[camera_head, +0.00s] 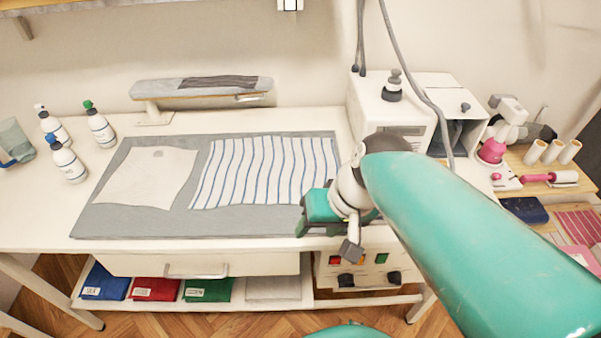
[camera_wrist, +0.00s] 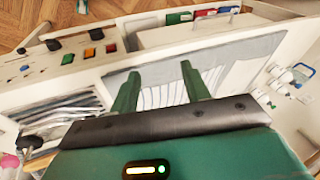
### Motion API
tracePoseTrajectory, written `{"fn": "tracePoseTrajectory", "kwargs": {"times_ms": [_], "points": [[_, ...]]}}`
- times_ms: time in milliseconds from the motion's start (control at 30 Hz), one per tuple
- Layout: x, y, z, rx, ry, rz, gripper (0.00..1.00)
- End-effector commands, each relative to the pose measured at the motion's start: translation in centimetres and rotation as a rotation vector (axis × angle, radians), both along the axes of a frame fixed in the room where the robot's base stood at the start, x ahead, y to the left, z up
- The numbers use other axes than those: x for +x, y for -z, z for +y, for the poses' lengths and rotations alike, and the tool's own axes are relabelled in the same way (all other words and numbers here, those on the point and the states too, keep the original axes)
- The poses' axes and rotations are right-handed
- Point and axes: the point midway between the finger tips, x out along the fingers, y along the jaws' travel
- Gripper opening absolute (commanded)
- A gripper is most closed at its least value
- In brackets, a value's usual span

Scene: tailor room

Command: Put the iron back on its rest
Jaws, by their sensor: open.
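My gripper (camera_wrist: 162,85) is open, with two green fingers apart and nothing between them. In the head view its teal body (camera_head: 322,205) is over the front right corner of the grey pressing mat (camera_head: 130,217). I cannot make out the iron in either view; my arm hides the right end of the table in the head view. A grey hose (camera_head: 412,75) hangs down and goes behind my arm there. A dark grey ribbed surface (camera_wrist: 62,112), perhaps the rest, shows left of the fingers in the wrist view. I cannot tell whether anything lies on it.
A blue-striped cloth (camera_head: 265,172) and a plain cloth (camera_head: 148,178) lie on the mat. A sleeve board (camera_head: 200,88) stands behind. Bottles (camera_head: 66,160) stand at left, a white machine (camera_head: 388,117) at back right. The control panel (camera_head: 361,268) is below the table's front edge.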

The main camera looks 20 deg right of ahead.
Motion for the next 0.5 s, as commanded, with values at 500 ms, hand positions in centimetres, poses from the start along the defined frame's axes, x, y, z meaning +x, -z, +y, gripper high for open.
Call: {"fn": "tracePoseTrajectory", "kwargs": {"times_ms": [500], "points": [[0.5,-5.0,0.3,-0.327,-0.085,-0.246,0.47]]}}
